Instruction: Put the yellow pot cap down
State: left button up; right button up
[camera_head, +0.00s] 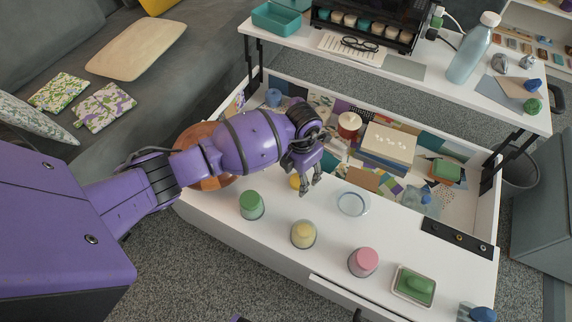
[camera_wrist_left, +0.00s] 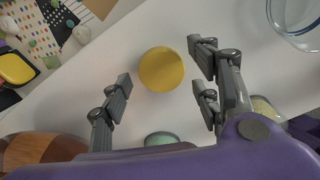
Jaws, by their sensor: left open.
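The yellow pot cap (camera_wrist_left: 161,69) is a round yellow disc on the white table top, between the open fingers of my left gripper (camera_wrist_left: 160,88) in the left wrist view. In the head view the cap (camera_head: 295,182) shows just left of the left gripper's fingers (camera_head: 306,180), partly hidden by them. The fingers stand on either side of the cap, apart from it. A pot with yellow contents (camera_head: 303,235) stands nearer the front edge. My right gripper is not in view.
A green-topped pot (camera_head: 251,205) and a pink-topped pot (camera_head: 364,262) stand along the front. A clear glass dish (camera_head: 352,204) is right of the gripper. A wooden bowl (camera_head: 205,183) lies behind my arm. A green sponge on a tray (camera_head: 402,292) is at front right.

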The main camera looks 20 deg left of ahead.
pick_arm(q)
notch_tip(320, 180, up, 10)
jog(key=p, duration=0.2)
jog(key=s+d+f+g+h, duration=0.25)
jog(key=s+d+h, duration=0.55)
jog(key=s+d, duration=0.6)
jog(key=s+d+r+n+t+h, duration=0.5)
jog(key=d+r+n+t+h, duration=0.3)
jog(key=n, duration=0.3)
jog(key=s+a+f+n+t+y, duration=0.35)
jog(key=a+n+y, duration=0.25)
jog(key=a+n, duration=0.4)
jog(key=s+a+f+n+t+y, duration=0.2)
jog(key=a+f+n+t+y, duration=0.2)
jog(key=a+n+y, duration=0.45)
jog(key=s+a+f+n+g, duration=0.2)
jog(key=s+n, duration=0.1)
jog(key=s, duration=0.3)
jog(key=s+a+f+n+g+y, duration=0.1)
jog(key=s+a+f+n+g, duration=0.1)
jog(key=s, duration=0.5)
jog(key=s+a+f+n+g, duration=0.2)
jog(key=s+a+f+n, duration=0.1)
jog(key=s+n, duration=0.2)
jog(key=shift+s+f+g, duration=0.35)
jog(key=shift+s+g, duration=0.05)
jog(key=shift+s, duration=0.3)
